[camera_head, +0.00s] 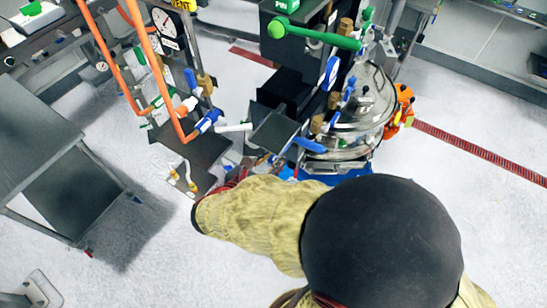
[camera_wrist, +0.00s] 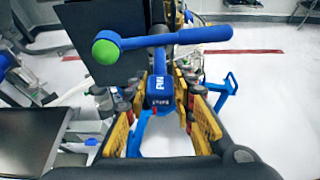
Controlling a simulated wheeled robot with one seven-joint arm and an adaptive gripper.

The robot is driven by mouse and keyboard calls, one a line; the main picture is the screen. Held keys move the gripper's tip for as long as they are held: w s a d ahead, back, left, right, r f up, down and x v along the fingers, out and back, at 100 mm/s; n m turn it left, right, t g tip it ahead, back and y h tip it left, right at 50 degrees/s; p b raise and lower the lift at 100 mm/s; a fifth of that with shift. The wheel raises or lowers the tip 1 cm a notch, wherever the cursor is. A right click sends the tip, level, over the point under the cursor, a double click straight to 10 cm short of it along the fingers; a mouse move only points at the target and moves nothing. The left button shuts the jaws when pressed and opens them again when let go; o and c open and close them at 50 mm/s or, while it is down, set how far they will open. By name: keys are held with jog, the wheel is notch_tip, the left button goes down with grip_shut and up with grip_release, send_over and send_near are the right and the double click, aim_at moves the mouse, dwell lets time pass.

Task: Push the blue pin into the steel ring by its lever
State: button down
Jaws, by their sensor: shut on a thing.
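In the wrist view a blue lever (camera_wrist: 195,36) with a green ball end (camera_wrist: 105,51) runs across the top. Below it a blue labelled block (camera_wrist: 160,92) sits between the yellow-padded fingers of my gripper (camera_wrist: 162,104), which is shut on it. I take this block to be part of the blue pin. In the head view my sleeved arm hides the gripper. A blue handle (camera_head: 309,145) shows just beyond the arm. A round steel vessel with a rim (camera_head: 345,153) stands to its right; I cannot tell whether this rim is the steel ring. The pin's tip is hidden.
A machine with a green lever (camera_head: 315,37) stands behind. Orange pipes (camera_head: 146,65) and a gauge (camera_head: 163,22) are at upper left. A grey cart (camera_head: 62,150) stands at left. An orange part (camera_head: 402,106) is beside the vessel.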

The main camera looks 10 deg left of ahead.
jog(key=shift+w+d, duration=0.25)
jog(key=shift+w, duration=0.45)
jog(key=shift+w+d, duration=0.3)
jog(key=shift+w, duration=0.45)
jog(key=shift+w+d, duration=0.25)
jog(key=shift+w, duration=0.45)
dwell(0.4)
jog(key=shift+s+a, duration=0.25)
jog(key=shift+s, duration=0.35)
jog(key=shift+s+a, duration=0.2)
jog(key=shift+s, duration=0.45)
jog(key=shift+s+a, duration=0.25)
jog(key=shift+s, duration=0.35)
jog(key=shift+w+d, duration=0.25)
jog(key=shift+w, duration=0.4)
jog(key=shift+w+d, duration=0.3)
jog(key=shift+w, duration=0.35)
jog(key=shift+w+d, duration=0.25)
jog(key=shift+w, duration=0.4)
dwell(0.9)
jog(key=c, duration=1.8)
grip_release()
jog(key=shift+c, duration=0.2)
jog(key=o, duration=0.4)
jog(key=shift+w+r, duration=0.1)
